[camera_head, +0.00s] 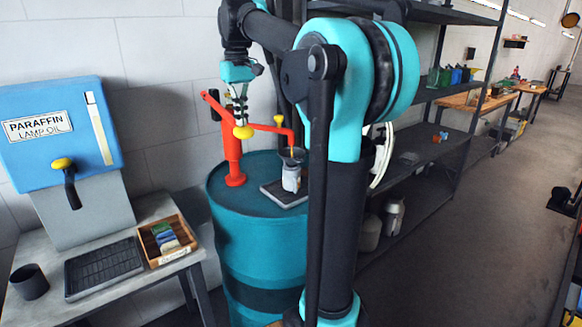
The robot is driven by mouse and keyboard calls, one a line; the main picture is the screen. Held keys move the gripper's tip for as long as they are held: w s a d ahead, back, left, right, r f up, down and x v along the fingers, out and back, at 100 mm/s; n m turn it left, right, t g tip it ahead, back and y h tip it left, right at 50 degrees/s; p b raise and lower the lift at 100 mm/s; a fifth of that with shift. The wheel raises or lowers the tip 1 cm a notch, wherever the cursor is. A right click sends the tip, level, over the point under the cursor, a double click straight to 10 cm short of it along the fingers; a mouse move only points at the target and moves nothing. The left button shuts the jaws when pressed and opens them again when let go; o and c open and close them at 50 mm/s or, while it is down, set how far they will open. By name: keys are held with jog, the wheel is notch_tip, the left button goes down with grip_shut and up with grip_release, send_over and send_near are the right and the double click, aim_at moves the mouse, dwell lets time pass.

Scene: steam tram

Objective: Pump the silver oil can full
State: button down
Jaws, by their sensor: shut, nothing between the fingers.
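The silver oil can (291,180) stands upright on a dark drip tray (272,190) on top of the teal drum. A dark funnel-like piece (291,155) sits at its top, beneath the spout end of the red pump (233,160). A red lever runs from the pump's upper left to a yellow knob (243,132). My gripper (240,121) points down just above this knob, shut with nothing held. I cannot tell whether it touches the knob. A small amber patch shows by the spout end; the can's fill level is hidden.
The teal drum (255,230) stands between a bench at left and dark shelving at right. The bench carries a blue paraffin dispenser (60,130), a black cup (30,281), a grate and a wooden box (165,238). My arm hides part of the shelving. Open floor lies right.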

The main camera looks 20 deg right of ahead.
jog(key=shift+f, duration=0.3)
notch_tip(320, 180, up, 16)
dwell(1.4)
jog(key=shift+f, duration=0.2)
dwell(0.6)
jog(key=shift+r, duration=0.15)
dwell(4.2)
dwell(0.5)
